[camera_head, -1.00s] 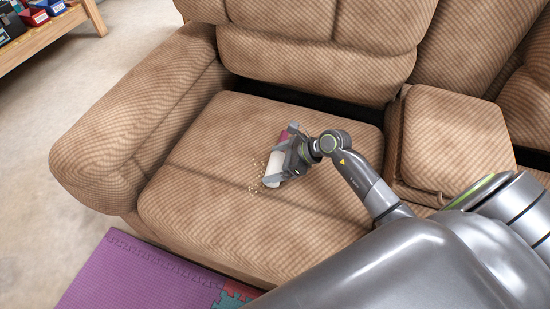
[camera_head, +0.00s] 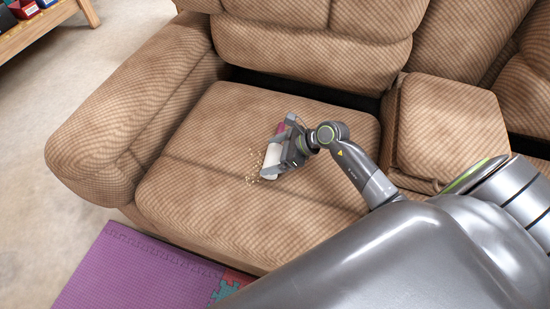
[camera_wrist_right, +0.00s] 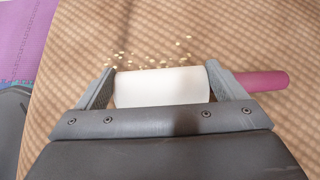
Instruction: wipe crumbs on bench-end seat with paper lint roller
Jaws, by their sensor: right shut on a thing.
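The bench-end seat (camera_head: 215,210) is a brown checked recliner cushion in the middle of the head view. Pale crumbs (camera_head: 253,165) lie scattered on it just left of the roller. They also show beyond the roller in the right wrist view (camera_wrist_right: 150,62). The paper lint roller has a white roll (camera_head: 271,160) and a magenta handle (camera_wrist_right: 262,82). My right gripper (camera_head: 280,150) is shut on its white roll, one finger at each end, low over the seat. I cannot tell whether the roll touches the cushion. My left gripper is not in view.
The padded armrest (camera_head: 130,115) rises left of the seat, the backrest (camera_head: 315,45) behind it, and a console cushion (camera_head: 450,125) to the right. A purple foam mat (camera_head: 130,270) lies on the floor in front. A wooden shelf (camera_head: 40,30) stands at upper left.

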